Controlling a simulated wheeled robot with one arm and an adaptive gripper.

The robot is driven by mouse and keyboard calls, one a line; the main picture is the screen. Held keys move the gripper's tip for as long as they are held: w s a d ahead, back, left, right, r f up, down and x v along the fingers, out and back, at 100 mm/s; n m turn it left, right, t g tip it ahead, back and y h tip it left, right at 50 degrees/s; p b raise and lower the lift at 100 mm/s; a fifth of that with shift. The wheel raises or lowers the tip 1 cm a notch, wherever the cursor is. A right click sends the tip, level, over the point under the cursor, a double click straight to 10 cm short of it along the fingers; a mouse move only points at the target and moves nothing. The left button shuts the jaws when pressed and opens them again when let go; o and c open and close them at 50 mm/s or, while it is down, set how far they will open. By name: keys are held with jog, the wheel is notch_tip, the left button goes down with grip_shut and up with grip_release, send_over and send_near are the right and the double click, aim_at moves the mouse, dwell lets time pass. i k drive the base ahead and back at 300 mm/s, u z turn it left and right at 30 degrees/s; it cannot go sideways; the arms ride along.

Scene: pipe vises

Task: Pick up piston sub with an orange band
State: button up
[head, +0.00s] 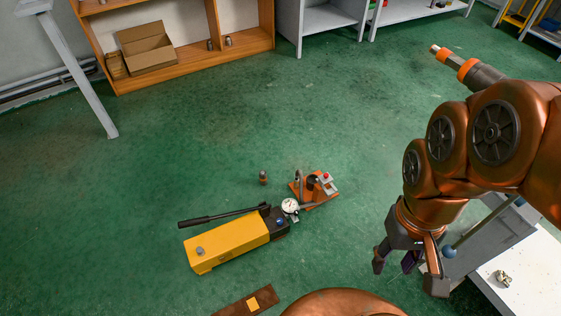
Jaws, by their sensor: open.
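A grey cylindrical part with orange bands (455,62) and a bright tip shows at the upper right. It looks like the piston sub, though I cannot be sure. Its far end passes behind my copper arm, so what holds it is hidden. My gripper (408,272) hangs at the lower right, pointing down, with its fingers apart and nothing seen between them. It is well below the banded part in the picture, beside a grey and white bench.
A yellow hand pump (228,243) with a gauge (290,205) and an orange-based fitting (315,187) lies on the green floor. A small brown cylinder (263,178) stands nearby. The white bench top (530,270) bears a small metal part (503,278). Shelves (190,52) line the back.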

aim_at(263, 178)
jog(key=u, duration=0.1)
jog(key=i, duration=0.8)
jog(key=u, duration=0.9)
jog(key=i, duration=0.6)
jog(key=u, duration=0.5)
